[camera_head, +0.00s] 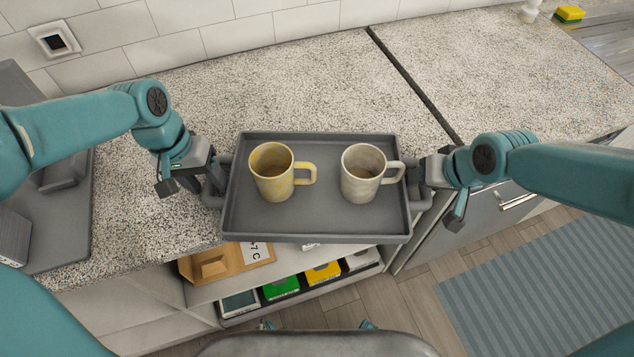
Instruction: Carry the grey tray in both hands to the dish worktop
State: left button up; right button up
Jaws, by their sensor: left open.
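The grey tray (316,221) is level in the middle of the view, over the front edge of the speckled worktop. I cannot tell whether it rests there or is slightly raised. A yellow mug (271,177) and a cream mug (361,178) stand upright in it. My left gripper (209,183) is open at the handle on the tray's left end. My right gripper (425,180) is at the handle on the right end; its fingers are partly hidden and I cannot tell whether they are closed.
Speckled worktop (270,90) runs behind the tray, and a dark seam (415,85) separates it from another worktop (510,75) at right. A yellow-green sponge (569,14) is at far right. Below are a shelf with boxes (281,289) and a striped mat (550,280).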

pick_arm(q)
jog(key=shift+c, duration=0.4)
pick_arm(e)
jog(key=shift+w, duration=0.1)
jog(key=shift+c, duration=0.4)
pick_arm(q)
grip_shut()
pick_arm(e)
grip_shut()
pick_arm(q)
jog(key=shift+w+r, duration=0.1)
pick_arm(e)
jog(key=shift+r, duration=0.1)
